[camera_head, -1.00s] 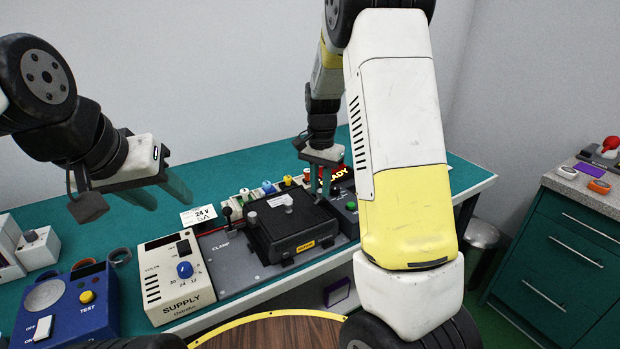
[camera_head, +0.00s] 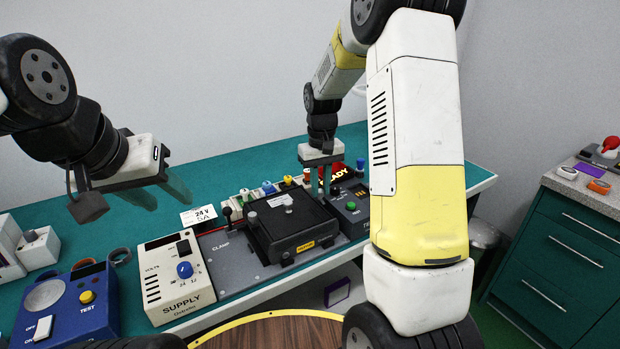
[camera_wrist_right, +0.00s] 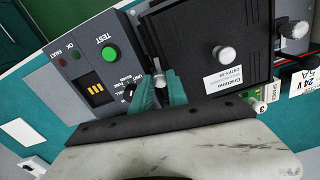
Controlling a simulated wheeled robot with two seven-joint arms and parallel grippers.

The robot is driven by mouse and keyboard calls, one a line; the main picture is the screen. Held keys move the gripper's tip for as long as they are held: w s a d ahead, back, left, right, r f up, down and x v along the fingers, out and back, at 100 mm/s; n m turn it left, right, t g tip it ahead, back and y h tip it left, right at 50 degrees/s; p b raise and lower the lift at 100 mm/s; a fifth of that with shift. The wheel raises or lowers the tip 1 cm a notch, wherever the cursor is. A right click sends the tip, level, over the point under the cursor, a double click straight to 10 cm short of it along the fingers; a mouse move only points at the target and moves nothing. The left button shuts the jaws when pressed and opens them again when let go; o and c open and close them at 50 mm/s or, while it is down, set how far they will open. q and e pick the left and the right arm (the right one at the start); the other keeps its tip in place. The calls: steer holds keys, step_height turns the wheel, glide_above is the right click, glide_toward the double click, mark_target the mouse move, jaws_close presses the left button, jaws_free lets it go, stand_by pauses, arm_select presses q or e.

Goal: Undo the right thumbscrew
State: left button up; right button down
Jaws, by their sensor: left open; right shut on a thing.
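The black unit (camera_head: 296,228) with a flat lid sits on the grey clamp plate (camera_head: 222,262); it also shows in the right wrist view (camera_wrist_right: 190,28). My right gripper (camera_head: 323,187) points down at the unit's far right corner. In the right wrist view, the fingers of my right gripper (camera_wrist_right: 161,86) are closed around the right thumbscrew (camera_wrist_right: 158,77), a small silver knob, mostly hidden between them. A second silver knob (camera_wrist_right: 295,29) shows at the unit's other side. My left gripper (camera_head: 150,185) is open and empty, above the bench at the left.
A supply box (camera_head: 178,275) with a blue dial stands left of the plate. A test panel with a green button (camera_head: 351,206) is close to the right gripper's right. A row of coloured parts (camera_head: 267,187) stands behind the unit. A blue tester (camera_head: 65,305) is at far left.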

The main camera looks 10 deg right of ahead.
mark_target(320, 190)
steer(key=shift+n, duration=0.8)
steer(key=c, duration=1.3)
jaws_free()
step_height(320, 190, up, 8)
steer(key=shift+f, duration=0.2)
steer(key=shift+r, duration=0.15)
